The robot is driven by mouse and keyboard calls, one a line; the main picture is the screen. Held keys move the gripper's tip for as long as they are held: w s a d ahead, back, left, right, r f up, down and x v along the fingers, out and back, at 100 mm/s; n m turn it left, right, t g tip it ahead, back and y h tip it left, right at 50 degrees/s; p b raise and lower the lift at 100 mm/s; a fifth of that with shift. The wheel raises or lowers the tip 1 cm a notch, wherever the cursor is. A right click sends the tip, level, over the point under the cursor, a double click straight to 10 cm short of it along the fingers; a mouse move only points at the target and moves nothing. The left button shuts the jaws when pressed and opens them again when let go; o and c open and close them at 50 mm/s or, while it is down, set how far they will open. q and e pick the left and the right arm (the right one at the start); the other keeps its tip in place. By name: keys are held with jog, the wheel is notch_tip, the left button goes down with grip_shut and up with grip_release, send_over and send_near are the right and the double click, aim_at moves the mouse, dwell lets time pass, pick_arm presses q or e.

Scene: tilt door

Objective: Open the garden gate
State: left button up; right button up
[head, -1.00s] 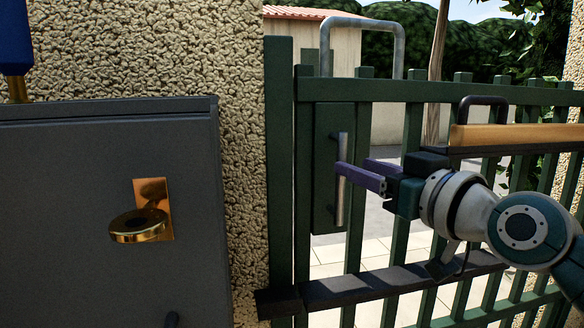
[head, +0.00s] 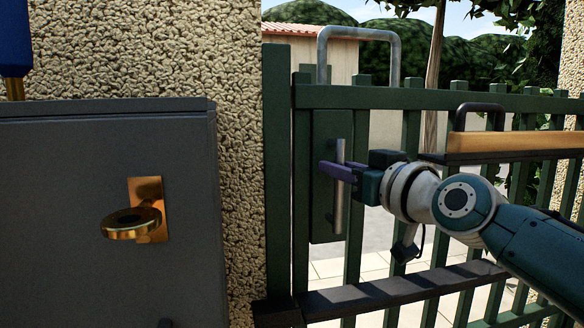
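The green slatted garden gate (head: 357,98) stands upright in the head view, its left edge close beside the green post (head: 277,180). A dark green lock plate with a vertical grey metal bar handle (head: 339,212) is on its left part. My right gripper (head: 332,171) is at the middle of this handle, coming from the right. One purple finger crosses the bar and its tip reaches past it to the left. The other finger is mostly hidden, so its grip on the bar is unclear. My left gripper is out of view.
A dark grey cabinet (head: 70,240) with a brass knob (head: 135,222) stands at the left, before a rough stone wall (head: 150,45). Paving shows beyond.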

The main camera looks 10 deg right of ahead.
grip_shut()
dwell(1.0)
